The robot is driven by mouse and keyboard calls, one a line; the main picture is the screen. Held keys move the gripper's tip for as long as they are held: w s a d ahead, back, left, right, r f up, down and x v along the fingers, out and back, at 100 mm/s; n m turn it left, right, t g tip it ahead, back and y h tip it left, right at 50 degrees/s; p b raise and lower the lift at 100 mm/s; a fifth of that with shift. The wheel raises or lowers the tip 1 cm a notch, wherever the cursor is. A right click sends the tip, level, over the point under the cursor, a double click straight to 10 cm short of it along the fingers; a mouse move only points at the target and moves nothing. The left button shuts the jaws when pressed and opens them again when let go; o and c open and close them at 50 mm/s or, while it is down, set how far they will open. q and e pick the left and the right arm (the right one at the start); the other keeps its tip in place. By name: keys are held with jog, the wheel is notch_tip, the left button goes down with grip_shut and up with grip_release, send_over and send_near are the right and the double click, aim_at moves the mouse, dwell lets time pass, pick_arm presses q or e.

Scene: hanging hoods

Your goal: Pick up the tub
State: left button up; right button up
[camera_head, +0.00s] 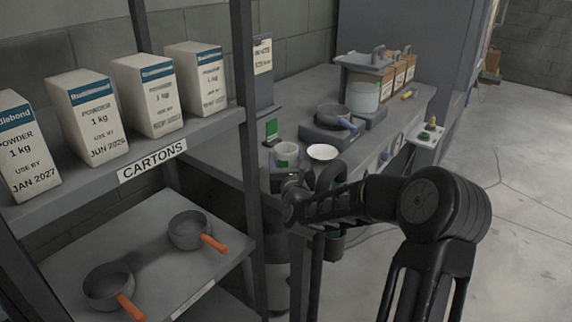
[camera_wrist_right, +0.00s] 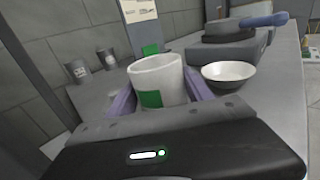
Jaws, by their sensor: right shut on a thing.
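The tub (camera_head: 286,154) is a small pale grey cup-shaped container near the left end of the grey bench. In the right wrist view the tub (camera_wrist_right: 158,76) is upright, with a green label facing me. My right gripper (camera_wrist_right: 160,92) has a purple-grey finger on each side of the tub and is shut on it. In the head view my right gripper (camera_head: 288,175) is at the tub, partly hidden by its own wrist. I cannot tell whether the tub's base touches the bench. My left gripper is not in view.
A white bowl (camera_head: 322,152) stands close to the right of the tub. Behind are a green-screened device (camera_head: 271,131) and a dark pan (camera_head: 333,119) on a grey unit. A shelf rack with cartons (camera_head: 148,95) and orange-handled pans (camera_head: 190,231) stands at left.

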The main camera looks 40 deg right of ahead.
jog(key=shift+r, duration=0.15)
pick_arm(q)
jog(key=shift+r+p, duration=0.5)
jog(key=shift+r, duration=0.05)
pick_arm(e)
notch_tip(320, 180, up, 10)
dwell(0.4)
